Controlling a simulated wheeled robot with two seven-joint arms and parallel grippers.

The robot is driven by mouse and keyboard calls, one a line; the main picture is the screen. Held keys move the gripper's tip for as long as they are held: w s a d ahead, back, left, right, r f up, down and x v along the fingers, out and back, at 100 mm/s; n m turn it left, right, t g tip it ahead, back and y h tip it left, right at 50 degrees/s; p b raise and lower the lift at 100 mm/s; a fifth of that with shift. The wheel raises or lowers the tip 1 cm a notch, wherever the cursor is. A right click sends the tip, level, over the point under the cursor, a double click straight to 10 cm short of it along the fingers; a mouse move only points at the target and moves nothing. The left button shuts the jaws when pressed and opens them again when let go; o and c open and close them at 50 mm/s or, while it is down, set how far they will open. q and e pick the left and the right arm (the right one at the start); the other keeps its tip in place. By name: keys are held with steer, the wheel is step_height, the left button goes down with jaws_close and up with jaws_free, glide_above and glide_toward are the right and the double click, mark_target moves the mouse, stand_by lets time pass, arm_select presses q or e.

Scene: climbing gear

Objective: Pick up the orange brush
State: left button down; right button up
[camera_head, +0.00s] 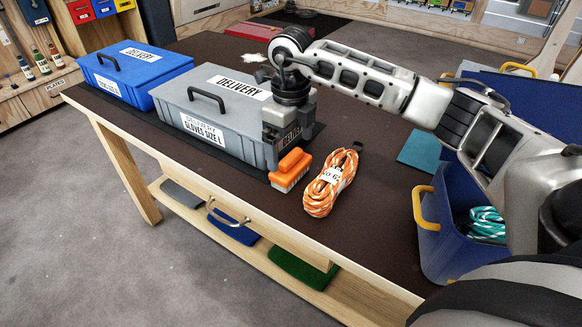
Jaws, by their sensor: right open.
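The orange brush (291,168) lies on the dark tabletop, in front of the right end of the grey delivery box. It has an orange top and a pale lower part. My right gripper (281,148) points down just above and behind the brush, in front of the grey box's right side. It is open, and no object shows in it. The brush is apart from the rope on its right. My left gripper is not in view.
An orange and white rope bundle (330,183) lies close to the right of the brush. The grey delivery box (213,117) and a blue box (132,72) stand to the left. A blue bin (447,235) with yellow handles holds teal rope at right. The front tabletop is clear.

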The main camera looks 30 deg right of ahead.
mark_target(291, 155)
steer(key=shift+f+p, duration=0.3)
steer(key=shift+f, duration=2.4)
steer(key=c, duration=0.6)
steer(key=shift+c, duration=0.2)
steer(key=shift+r, duration=0.15)
